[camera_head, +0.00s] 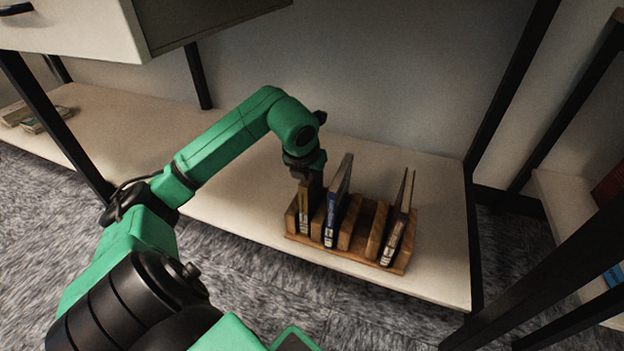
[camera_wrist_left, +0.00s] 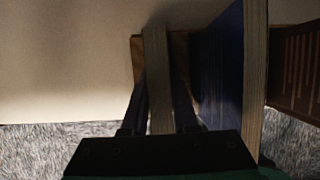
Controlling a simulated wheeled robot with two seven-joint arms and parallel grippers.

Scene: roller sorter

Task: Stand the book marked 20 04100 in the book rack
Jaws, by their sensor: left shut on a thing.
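The wooden book rack (camera_head: 345,257) stands on the low cream shelf. My left gripper (camera_head: 310,178) is above its leftmost slot, shut on a thin book with a tan spine (camera_head: 304,213). That book stands upright in the slot, its lower end down between the dividers. In the left wrist view the book (camera_wrist_left: 157,75) shows edge-on between the two fingers of the left gripper (camera_wrist_left: 160,112). Its marking is too small to read, so I cannot confirm 20 04100. My right gripper is not in view.
A blue book (camera_head: 336,205) stands close to the right of the held book and also shows in the left wrist view (camera_wrist_left: 222,70). A brown book (camera_head: 398,225) leans in the rack's right part. Slots between them are empty. Flat books (camera_head: 45,118) lie far left.

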